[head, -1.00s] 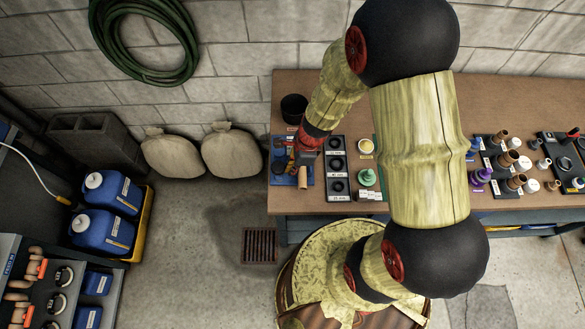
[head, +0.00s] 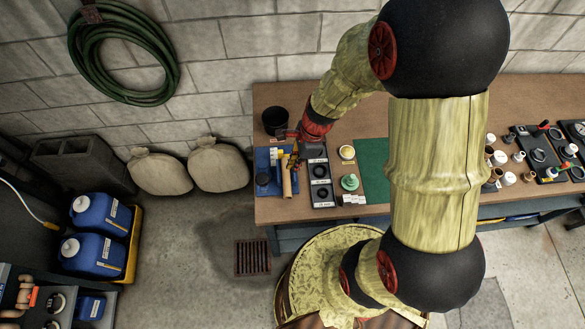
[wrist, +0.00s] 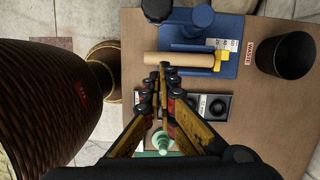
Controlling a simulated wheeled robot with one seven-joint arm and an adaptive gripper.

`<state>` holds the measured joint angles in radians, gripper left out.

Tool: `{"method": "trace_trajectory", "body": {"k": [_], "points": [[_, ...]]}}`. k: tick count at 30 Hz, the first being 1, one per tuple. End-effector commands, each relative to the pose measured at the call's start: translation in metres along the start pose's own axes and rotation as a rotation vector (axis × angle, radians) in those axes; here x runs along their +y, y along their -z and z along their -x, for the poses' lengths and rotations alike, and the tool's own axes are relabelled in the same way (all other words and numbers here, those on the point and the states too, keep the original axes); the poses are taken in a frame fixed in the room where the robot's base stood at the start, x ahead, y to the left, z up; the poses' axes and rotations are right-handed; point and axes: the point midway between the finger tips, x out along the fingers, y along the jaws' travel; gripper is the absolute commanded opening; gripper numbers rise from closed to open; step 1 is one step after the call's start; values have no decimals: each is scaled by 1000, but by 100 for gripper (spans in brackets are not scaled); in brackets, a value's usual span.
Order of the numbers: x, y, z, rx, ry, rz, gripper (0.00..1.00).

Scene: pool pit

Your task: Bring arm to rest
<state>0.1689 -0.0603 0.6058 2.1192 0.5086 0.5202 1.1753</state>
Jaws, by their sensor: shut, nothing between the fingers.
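My gripper (wrist: 160,72) is shut with nothing between its fingers. In the wrist view its fingertips meet just short of a tan cylinder (wrist: 190,60), which lies at a blue tray (wrist: 228,68); I cannot tell whether they touch it. In the head view my arm arches over the workbench (head: 330,220), and the gripper end (head: 296,138) is low near the bench's left end. The fingers are small and partly hidden in the head view.
A black bin (head: 275,121) stands at the bench's back left. A black holder tray (head: 320,182), a green object (head: 349,183) and a green mat (head: 374,172) sit to the right. Blue jugs (head: 96,215) stand at left. Floor around the drain (head: 252,258) is clear.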

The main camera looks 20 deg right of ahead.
Motion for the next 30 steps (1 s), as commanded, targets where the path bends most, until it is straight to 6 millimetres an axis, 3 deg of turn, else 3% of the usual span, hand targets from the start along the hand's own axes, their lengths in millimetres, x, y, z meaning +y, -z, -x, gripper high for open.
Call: {"method": "trace_trajectory", "body": {"k": [20,25,28,30], "points": [[0,0,2,0,0,12,0],[10,-1,2,-7,-32,181,0],[30,2,2,-13,-89,371,0],[40,2,13,-16,-112,523,0]]}}
